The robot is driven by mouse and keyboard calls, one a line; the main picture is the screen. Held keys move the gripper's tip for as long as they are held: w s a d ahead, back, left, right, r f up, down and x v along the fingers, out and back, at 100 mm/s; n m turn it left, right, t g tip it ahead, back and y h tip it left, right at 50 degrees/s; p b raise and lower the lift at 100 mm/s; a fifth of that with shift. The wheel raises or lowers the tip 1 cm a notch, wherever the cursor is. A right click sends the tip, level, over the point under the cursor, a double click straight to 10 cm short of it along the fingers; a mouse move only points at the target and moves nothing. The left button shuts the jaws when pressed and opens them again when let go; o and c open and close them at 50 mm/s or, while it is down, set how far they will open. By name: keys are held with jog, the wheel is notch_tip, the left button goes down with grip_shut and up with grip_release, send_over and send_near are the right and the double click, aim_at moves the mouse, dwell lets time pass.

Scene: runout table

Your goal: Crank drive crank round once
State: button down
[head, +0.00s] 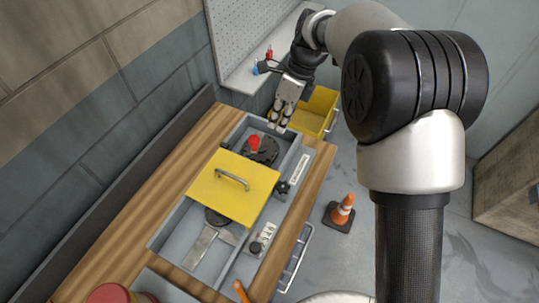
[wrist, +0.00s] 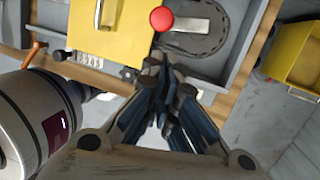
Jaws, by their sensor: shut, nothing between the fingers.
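The crank has a red knob (head: 254,142) and sits on a dark round plate (head: 266,151) in the far part of the grey housing. In the wrist view the red knob (wrist: 162,18) stands at the left end of a pale crank arm (wrist: 190,25), over the dark plate (wrist: 222,40). My gripper (head: 277,126) is shut and empty, above the far end of the housing and apart from the knob. In the wrist view my gripper (wrist: 163,68) has its fingertips below the knob in the picture.
A yellow cover (head: 222,190) with a metal handle lies across the housing beside the crank. A dark star knob (head: 283,187) is on the housing's right side. A yellow bin (head: 318,108) stands beyond the table; an orange cone (head: 343,210) is on the floor at right.

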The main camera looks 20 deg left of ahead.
aim_at(257, 138)
jog(key=s+d+f+n+t+y+b, duration=0.2)
jog(key=d, duration=0.4)
jog(key=b+x, duration=0.3)
jog(key=x, duration=0.6)
jog(key=shift+f, duration=0.35)
jog(key=a, duration=0.4)
jog(key=shift+s+f+b, duration=0.15)
jog(key=shift+b, duration=0.25)
jog(key=shift+a+p, duration=0.15)
jog(key=shift+p, duration=0.3)
jog(key=shift+s+a+m+p, duration=0.2)
jog(key=shift+m+p, duration=0.3)
